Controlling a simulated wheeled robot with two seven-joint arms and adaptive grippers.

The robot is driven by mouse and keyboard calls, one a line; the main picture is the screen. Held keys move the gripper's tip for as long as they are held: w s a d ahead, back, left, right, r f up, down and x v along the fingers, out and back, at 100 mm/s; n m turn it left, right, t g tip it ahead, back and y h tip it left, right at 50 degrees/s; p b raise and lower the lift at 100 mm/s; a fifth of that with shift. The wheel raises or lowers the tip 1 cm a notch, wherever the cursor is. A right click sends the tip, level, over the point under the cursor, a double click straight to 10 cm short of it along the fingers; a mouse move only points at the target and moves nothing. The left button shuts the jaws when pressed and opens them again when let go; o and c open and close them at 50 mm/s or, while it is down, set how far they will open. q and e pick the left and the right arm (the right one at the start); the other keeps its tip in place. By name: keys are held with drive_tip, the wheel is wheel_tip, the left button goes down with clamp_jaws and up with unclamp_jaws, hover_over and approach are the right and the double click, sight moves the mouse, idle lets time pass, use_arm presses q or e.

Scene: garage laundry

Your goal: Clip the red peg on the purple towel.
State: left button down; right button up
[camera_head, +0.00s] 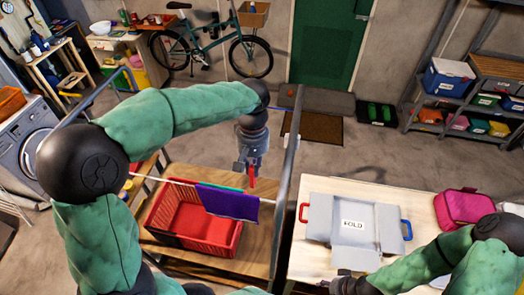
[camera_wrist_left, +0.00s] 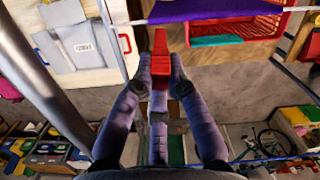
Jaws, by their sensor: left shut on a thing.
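The purple towel (camera_head: 228,204) hangs over a thin rod above the red basket; its edge also shows at the top of the left wrist view (camera_wrist_left: 205,10). My left gripper (camera_head: 251,174) is shut on the red peg (camera_head: 252,184), just above the towel's right end. In the left wrist view the peg (camera_wrist_left: 160,62) stands between the fingertips (camera_wrist_left: 160,75), with a visible gap to the towel. My right gripper (camera_head: 345,286) is at the bottom edge, partly cut off, by the table's front; its jaws are unclear.
A red basket (camera_head: 163,214) sits on a wooden stand under the rod, with a teal cloth (camera_wrist_left: 215,41) by the towel. A metal post (camera_head: 288,165) rises right of my left gripper. A grey folding board (camera_head: 322,205) and pink box (camera_head: 463,207) occupy the right table.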

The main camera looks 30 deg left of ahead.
use_arm(q)
drive_tip(key=shift+s+r, duration=0.25)
drive_tip(key=shift+s, duration=0.55)
drive_tip(key=shift+w+f, duration=0.15)
drive_tip(key=shift+w, duration=0.25)
drive_tip(key=shift+w+n, duration=0.1)
drive_tip(key=shift+n, duration=0.3)
drive_tip(key=shift+a+n, duration=0.1)
drive_tip(key=shift+n, duration=0.3)
drive_tip(key=shift+s+f+b, duration=0.3)
drive_tip(key=shift+f+b, duration=0.05)
drive_tip(key=shift+b, duration=0.15)
drive_tip(key=shift+w+f+b, duration=0.2)
drive_tip(key=shift+f+b, duration=0.15)
drive_tip(key=shift+f, duration=0.25)
drive_tip(key=shift+s+f+b, duration=0.15)
drive_tip(key=shift+f+b, duration=0.25)
drive_tip(key=shift+f, duration=0.1)
wheel_tip(320, 180, down, 8)
drive_tip(key=b, duration=0.5)
drive_tip(key=c, duration=1.2)
unclamp_jaws()
drive_tip(key=shift+r, duration=0.1)
use_arm(e)
wheel_tip(320, 180, down, 8)
drive_tip(key=shift+s+r, duration=0.2)
drive_tip(key=shift+s, duration=0.2)
use_arm(q)
drive_tip(key=shift+r, duration=0.15)
